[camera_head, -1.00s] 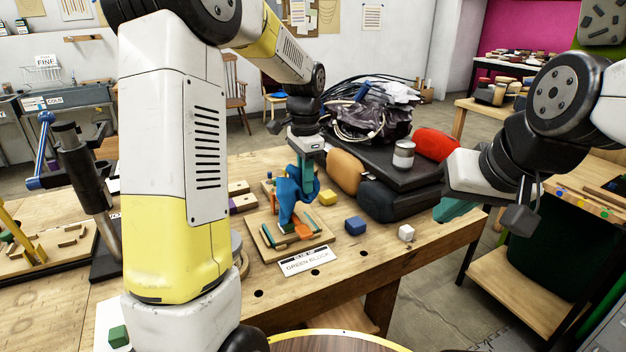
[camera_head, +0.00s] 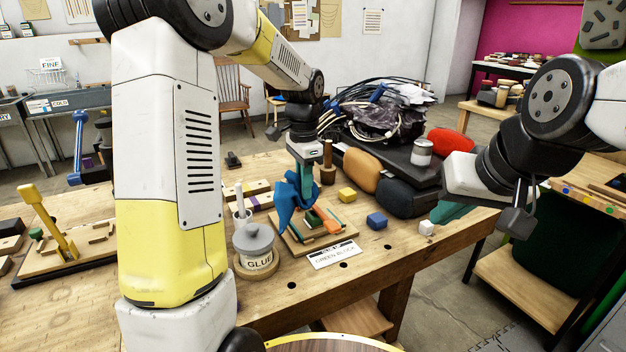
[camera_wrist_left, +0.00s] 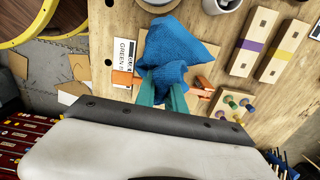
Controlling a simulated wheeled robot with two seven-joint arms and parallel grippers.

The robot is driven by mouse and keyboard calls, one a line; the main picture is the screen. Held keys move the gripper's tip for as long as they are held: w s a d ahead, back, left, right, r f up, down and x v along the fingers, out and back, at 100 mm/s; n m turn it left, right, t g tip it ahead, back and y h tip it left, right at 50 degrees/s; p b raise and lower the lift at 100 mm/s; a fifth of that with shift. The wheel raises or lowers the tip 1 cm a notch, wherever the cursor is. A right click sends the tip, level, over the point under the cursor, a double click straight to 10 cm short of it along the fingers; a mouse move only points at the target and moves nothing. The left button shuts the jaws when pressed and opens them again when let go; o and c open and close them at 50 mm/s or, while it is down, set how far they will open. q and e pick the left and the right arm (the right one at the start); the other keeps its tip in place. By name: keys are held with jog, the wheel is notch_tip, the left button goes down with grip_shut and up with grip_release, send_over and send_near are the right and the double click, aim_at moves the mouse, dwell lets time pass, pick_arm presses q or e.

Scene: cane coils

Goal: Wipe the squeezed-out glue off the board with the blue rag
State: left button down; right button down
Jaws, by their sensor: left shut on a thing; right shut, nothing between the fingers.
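My left gripper (camera_head: 302,178) is shut on the bunched blue rag (camera_head: 288,207). The rag hangs over the left side of the wooden board (camera_head: 292,247); I cannot tell whether it touches. On the board are a green block (camera_head: 314,219) and an orange clamp piece (camera_head: 331,226). In the left wrist view the rag (camera_wrist_left: 172,50) spreads from the teal fingers (camera_wrist_left: 163,90) and hides much of the board, with orange parts (camera_wrist_left: 203,84) showing beside it. I cannot make out any glue on the board. My right gripper (camera_head: 452,212) is shut and empty, near the table's right end.
A glue pot (camera_head: 257,252) stands left of the board. A "GREEN BLOCK" card (camera_head: 334,256) lies in front.

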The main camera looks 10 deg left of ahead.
pick_arm(q)
notch_tip(320, 180, down, 6)
jog(key=shift+f, duration=0.2)
jog(key=c, duration=0.6)
grip_release()
jog(key=shift+f, duration=0.1)
jog(key=shift+f, duration=1.3)
jog(key=shift+c, duration=0.2)
jog(key=shift+d, duration=0.25)
grip_shut()
